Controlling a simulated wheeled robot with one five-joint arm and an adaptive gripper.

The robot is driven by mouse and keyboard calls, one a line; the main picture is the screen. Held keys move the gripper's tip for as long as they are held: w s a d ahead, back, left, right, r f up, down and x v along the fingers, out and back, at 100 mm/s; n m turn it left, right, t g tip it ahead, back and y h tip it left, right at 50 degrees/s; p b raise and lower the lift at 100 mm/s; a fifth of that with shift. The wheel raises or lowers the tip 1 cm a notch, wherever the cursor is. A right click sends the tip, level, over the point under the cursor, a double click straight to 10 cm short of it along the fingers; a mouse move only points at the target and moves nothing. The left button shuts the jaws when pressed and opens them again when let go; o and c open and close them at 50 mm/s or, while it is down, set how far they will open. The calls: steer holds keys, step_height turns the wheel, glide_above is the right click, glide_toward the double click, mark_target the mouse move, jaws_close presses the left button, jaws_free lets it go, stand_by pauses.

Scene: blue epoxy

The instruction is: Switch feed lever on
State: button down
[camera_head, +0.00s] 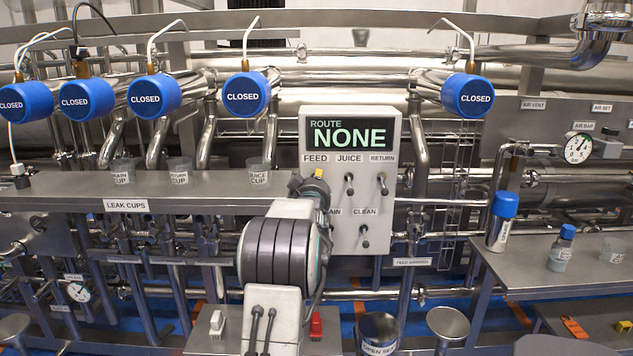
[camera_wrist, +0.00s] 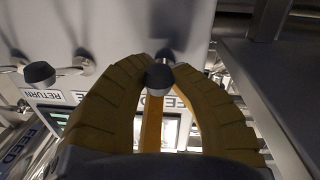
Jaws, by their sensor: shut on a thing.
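The route panel (camera_head: 340,220) is a pale box with a screen reading ROUTE NONE, labels FEED, JUICE and RETURN, and small metal levers. My gripper (camera_head: 318,173) is at its left side and hides the feed lever in the head view. In the wrist view my yellow gripper fingers (camera_wrist: 160,68) are shut around the feed lever (camera_wrist: 158,77), whose dark round knob shows between the tips. A FEED label (camera_wrist: 183,98) is partly hidden behind the right finger. The juice lever (camera_head: 349,184) and return lever (camera_head: 382,184) stand to the right, apart from my gripper.
A clean lever (camera_head: 363,236) sits low on the panel. A leak-cup shelf (camera_head: 70,190) runs to the left. Blue CLOSED valves (camera_head: 246,94) line the pipes above. A side table (camera_head: 530,265) with a blue-capped bottle (camera_head: 502,218) stands at right.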

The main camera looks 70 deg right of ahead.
steer(key=shift+w+r, duration=0.1)
stand_by(0.3)
steer(key=c, duration=1.3)
jaws_free()
steer(key=shift+a, duration=0.2)
steer(key=v, duration=1.1)
steer(key=shift+a, duration=0.35)
